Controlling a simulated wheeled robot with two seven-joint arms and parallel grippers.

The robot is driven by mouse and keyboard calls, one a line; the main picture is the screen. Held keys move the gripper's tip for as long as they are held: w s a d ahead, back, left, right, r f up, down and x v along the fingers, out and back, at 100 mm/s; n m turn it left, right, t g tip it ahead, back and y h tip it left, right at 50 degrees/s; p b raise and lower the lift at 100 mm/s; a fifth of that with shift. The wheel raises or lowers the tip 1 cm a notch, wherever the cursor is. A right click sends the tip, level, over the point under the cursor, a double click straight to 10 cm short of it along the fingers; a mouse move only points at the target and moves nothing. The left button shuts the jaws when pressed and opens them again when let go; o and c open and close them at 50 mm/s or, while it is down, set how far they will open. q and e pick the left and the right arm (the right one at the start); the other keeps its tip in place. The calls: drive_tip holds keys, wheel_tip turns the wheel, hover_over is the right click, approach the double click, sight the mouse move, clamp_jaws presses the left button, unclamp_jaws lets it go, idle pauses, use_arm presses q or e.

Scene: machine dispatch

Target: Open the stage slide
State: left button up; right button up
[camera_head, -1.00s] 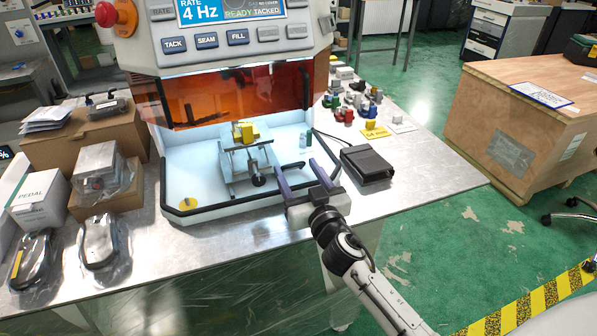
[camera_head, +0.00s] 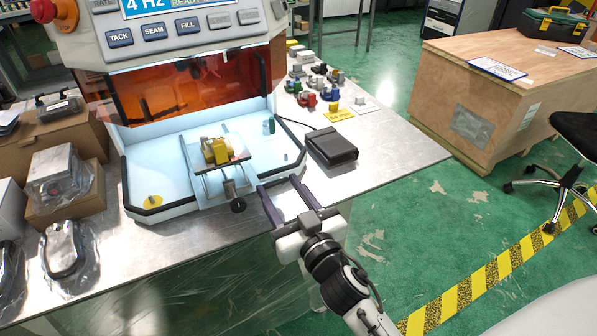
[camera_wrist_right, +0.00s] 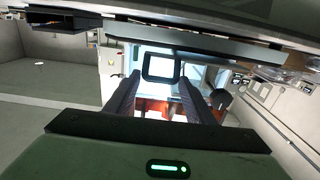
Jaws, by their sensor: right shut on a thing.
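The stage slide (camera_head: 207,194) is a pale plate under the orange window, its front part out over the machine's black front rim. A yellow part (camera_head: 216,151) sits on its raised stage, and a black knob (camera_head: 238,205) sticks out at its front. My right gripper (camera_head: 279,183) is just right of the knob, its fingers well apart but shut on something. In the right wrist view a black squarish loop (camera_wrist_right: 162,80) shows between the fingertips (camera_wrist_right: 160,84). The exact contact is unclear. My left gripper is not in view.
A black pedal (camera_head: 331,146) lies on the metal bench right of the machine. Several small coloured parts (camera_head: 309,99) stand behind it. Boxes and bagged items (camera_head: 63,250) fill the bench's left.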

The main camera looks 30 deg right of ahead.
drive_tip(key=shift+s+d, duration=0.2)
drive_tip(key=shift+s, duration=0.2)
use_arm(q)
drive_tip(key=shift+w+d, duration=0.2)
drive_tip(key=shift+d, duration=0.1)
use_arm(e)
drive_tip(key=o, duration=1.3)
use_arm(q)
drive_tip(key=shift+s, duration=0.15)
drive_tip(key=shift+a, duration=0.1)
use_arm(e)
drive_tip(key=shift+r, duration=0.1)
drive_tip(key=shift+r, duration=0.3)
use_arm(q)
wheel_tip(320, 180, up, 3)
drive_tip(key=p, duration=0.2)
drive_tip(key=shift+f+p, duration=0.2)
drive_tip(key=shift+p, duration=0.2)
use_arm(e)
wheel_tip(320, 180, up, 9)
drive_tip(key=shift+r, duration=0.15)
